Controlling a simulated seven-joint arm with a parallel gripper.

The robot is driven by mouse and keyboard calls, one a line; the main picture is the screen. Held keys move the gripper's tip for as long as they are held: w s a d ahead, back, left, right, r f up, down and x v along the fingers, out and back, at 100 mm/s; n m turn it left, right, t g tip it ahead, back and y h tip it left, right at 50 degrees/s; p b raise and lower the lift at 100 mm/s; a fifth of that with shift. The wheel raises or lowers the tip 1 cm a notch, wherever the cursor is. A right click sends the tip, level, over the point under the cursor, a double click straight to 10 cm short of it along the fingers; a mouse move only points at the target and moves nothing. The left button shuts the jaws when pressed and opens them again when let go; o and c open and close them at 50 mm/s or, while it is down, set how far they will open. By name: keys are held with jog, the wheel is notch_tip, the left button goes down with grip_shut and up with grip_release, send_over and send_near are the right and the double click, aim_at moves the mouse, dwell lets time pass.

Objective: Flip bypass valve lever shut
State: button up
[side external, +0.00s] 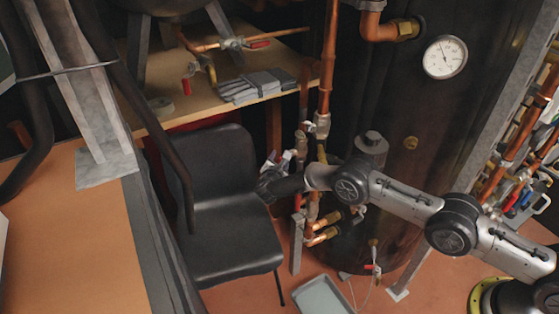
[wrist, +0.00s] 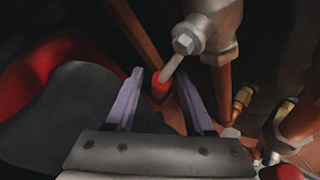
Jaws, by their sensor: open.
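The bypass valve lever (wrist: 172,67) is a short metal handle with a red tip (wrist: 159,84), running down and left from a nut on a grey metal valve body (wrist: 208,30) in the wrist view. My gripper (wrist: 161,77) is open, with its two pale fingers apart on either side of the red tip. Whether a finger touches the lever cannot be told. In the side view my gripper (side external: 272,167) is beside the copper pipes, left of the dark tank, and the lever is too small and partly hidden to make out clearly.
A black chair (side external: 222,190) stands just left of my gripper. A dark tank (side external: 440,130) with a gauge (side external: 445,57) stands to the right. Brass fittings (side external: 325,228) are below my wrist.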

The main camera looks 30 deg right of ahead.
grip_shut()
dwell(1.4)
